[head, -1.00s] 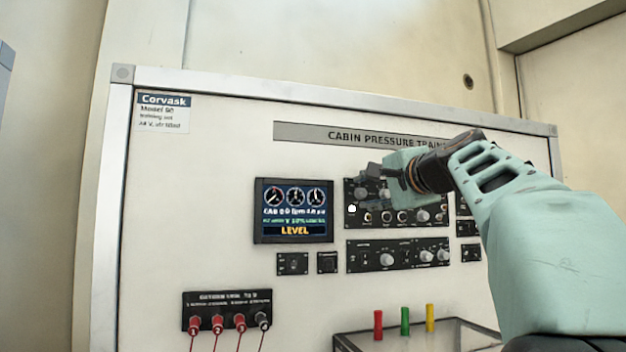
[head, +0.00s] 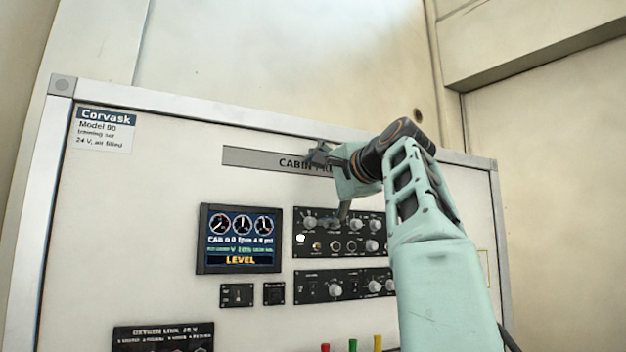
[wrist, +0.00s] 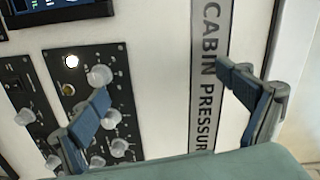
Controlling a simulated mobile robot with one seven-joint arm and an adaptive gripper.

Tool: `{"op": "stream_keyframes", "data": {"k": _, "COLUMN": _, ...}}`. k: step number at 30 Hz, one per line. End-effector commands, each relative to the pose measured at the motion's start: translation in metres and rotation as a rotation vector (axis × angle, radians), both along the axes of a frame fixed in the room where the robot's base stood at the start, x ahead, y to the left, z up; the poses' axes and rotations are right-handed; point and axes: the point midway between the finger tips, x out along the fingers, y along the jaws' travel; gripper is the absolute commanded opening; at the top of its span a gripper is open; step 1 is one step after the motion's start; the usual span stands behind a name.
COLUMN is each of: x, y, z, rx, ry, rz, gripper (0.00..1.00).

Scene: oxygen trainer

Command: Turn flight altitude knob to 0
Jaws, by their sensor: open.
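The upper black control panel (head: 326,237) carries several pale knobs and small round fittings. Its labels are too small to read, so I cannot tell for certain which knob is flight altitude. A large pale knob (head: 310,222) sits at its upper left; it also shows in the wrist view (wrist: 99,75). My gripper (head: 329,182) is open and empty. One finger shows over the title strip and the other in front of the upper panel. In the wrist view my gripper (wrist: 163,85) has its left finger by the knobs and its right finger beyond the title strip.
A display (head: 240,239) left of the panel reads LEVEL in yellow. A lower knob panel (head: 342,286) and small switch plates (head: 237,295) sit below. The CABIN PRESSURE strip (head: 250,157) runs above. Red, green and yellow pegs (head: 353,345) show at the bottom edge.

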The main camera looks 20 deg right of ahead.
Motion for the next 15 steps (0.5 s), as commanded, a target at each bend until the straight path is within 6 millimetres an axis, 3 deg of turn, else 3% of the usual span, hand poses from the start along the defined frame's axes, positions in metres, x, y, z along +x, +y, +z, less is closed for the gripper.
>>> {"op": "stream_keyframes", "data": {"k": 1, "x": -0.0108, "y": 0.0063, "z": 0.0232, "rx": -0.014, "ry": -0.037, "rz": 0.000, "gripper": 0.65}}
{"op": "stream_keyframes", "data": {"k": 3, "x": -0.0098, "y": 0.0065, "z": 0.0239, "rx": -0.013, "ry": -0.032, "rz": 0.002, "gripper": 0.35}}
{"op": "stream_keyframes", "data": {"k": 4, "x": -0.0093, "y": 0.0064, "z": 0.0241, "rx": -0.013, "ry": -0.030, "rz": 0.002, "gripper": 0.32}}
{"op": "stream_keyframes", "data": {"k": 15, "x": -0.0079, "y": 0.0082, "z": 0.0240, "rx": -0.011, "ry": -0.018, "rz": 0.004, "gripper": 0.32}}
